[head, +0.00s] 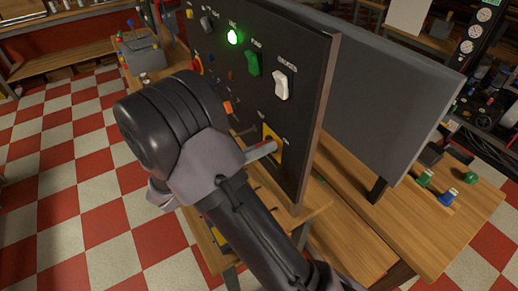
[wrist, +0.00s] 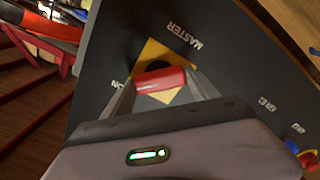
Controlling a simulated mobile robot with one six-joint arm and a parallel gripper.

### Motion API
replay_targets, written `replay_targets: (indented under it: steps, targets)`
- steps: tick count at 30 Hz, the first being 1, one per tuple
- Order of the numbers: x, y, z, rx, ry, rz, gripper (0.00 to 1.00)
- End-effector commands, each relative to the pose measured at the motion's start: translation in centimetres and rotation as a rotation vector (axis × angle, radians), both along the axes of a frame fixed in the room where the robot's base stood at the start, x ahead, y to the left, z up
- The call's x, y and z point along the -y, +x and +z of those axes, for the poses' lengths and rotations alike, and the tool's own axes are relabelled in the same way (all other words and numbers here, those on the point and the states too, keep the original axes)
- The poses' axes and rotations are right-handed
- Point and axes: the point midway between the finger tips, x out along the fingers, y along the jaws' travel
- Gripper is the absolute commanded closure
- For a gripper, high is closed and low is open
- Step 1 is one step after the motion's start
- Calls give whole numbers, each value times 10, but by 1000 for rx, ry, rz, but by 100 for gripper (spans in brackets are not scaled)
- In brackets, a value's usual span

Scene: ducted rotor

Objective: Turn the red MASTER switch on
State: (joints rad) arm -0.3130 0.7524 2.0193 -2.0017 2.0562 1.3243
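The red MASTER switch (wrist: 160,80) has a red handle on a yellow diamond-shaped plate (wrist: 165,57), set in a dark panel (wrist: 110,40). In the head view, my gripper (head: 262,149) reaches the yellow plate (head: 272,146) low on the panel; my wrist hides part of the panel.
A lit green lamp (head: 232,36), a green switch (head: 253,63) and a white switch (head: 281,85) sit higher on the panel. A grey board (head: 385,90) stands behind it on a wooden bench (head: 440,225). Checkered floor (head: 90,190) is open at left.

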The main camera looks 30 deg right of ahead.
Motion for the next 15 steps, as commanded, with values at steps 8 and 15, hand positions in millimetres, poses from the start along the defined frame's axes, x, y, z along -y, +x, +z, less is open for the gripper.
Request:
replay_targets:
  steps: [8, 15]
  targets:
    - [0, 0, 0, -1, 0, 0, 11]
    - [0, 0, 0, -2, -1, 1, 11]
